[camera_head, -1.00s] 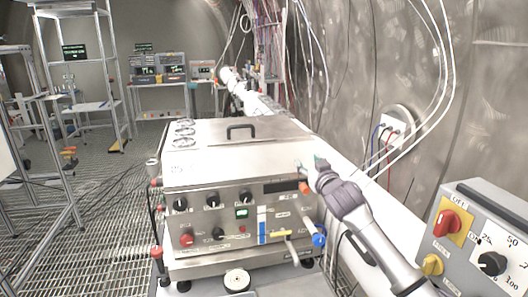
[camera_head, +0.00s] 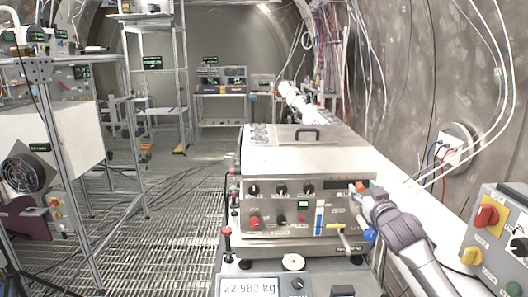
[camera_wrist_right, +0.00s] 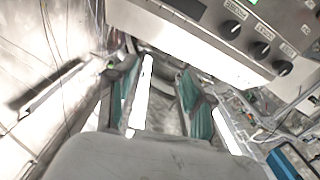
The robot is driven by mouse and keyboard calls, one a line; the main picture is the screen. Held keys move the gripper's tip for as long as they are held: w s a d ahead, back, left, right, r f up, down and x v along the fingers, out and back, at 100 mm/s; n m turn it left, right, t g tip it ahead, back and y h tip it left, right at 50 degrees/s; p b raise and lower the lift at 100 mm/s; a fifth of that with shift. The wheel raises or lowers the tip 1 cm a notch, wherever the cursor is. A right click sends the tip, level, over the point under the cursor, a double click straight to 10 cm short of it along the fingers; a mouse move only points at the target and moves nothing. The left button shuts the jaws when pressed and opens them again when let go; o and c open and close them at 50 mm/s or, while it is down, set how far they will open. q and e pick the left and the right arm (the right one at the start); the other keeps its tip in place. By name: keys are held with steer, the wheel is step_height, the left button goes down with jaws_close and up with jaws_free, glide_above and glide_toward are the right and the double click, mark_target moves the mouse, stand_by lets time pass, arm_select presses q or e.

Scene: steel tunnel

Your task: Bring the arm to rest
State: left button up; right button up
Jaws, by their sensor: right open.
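My right arm reaches in from the lower right in the head view. Its gripper (camera_head: 364,189) is at the right end of the front panel of a steel box-shaped device (camera_head: 300,158). In the right wrist view the two teal-lined fingers (camera_wrist_right: 158,95) stand apart with nothing between them. The device's panel with black knobs (camera_wrist_right: 258,48) is above and to the right of the fingers there. I cannot tell whether the gripper touches the device. My left gripper is in neither view.
A grey control box (camera_head: 496,240) with red and yellow switches stands at the right, near my right arm. A scale display (camera_head: 249,288) reads 22.980 kg at the front. Metal racks (camera_head: 58,140) stand on the left. The grating floor (camera_head: 180,215) between is mostly open.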

steer(key=s+a+f+g, duration=0.3)
steer(key=s+a+f, duration=0.1)
steer(key=s+f, duration=0.6)
steer(key=s+a+f+g, duration=0.3)
steer(key=s+f, duration=0.4)
steer(key=f, duration=0.6)
steer(key=s+f+g, duration=0.3)
steer(key=s, duration=0.8)
steer(key=s+f+g, duration=0.2)
steer(key=s, duration=0.9)
steer(key=s+f+g, duration=0.3)
steer(key=s, duration=0.8)
step_height(320, 180, down, 29)
steer(key=s+g+b, duration=0.1)
steer(key=s+b, duration=0.1)
steer(key=b, duration=0.1)
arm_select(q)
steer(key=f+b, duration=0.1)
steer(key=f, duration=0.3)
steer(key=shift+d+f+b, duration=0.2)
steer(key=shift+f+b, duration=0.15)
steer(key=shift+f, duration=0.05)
arm_select(e)
steer(key=s+d+f+g, duration=0.1)
steer(key=s+d+f, duration=0.1)
steer(key=s+f, duration=1.4)
steer(key=shift+s+d+f+g+h, duration=0.15)
steer(key=shift+d+f+g+h, duration=0.15)
steer(key=shift+f, duration=0.65)
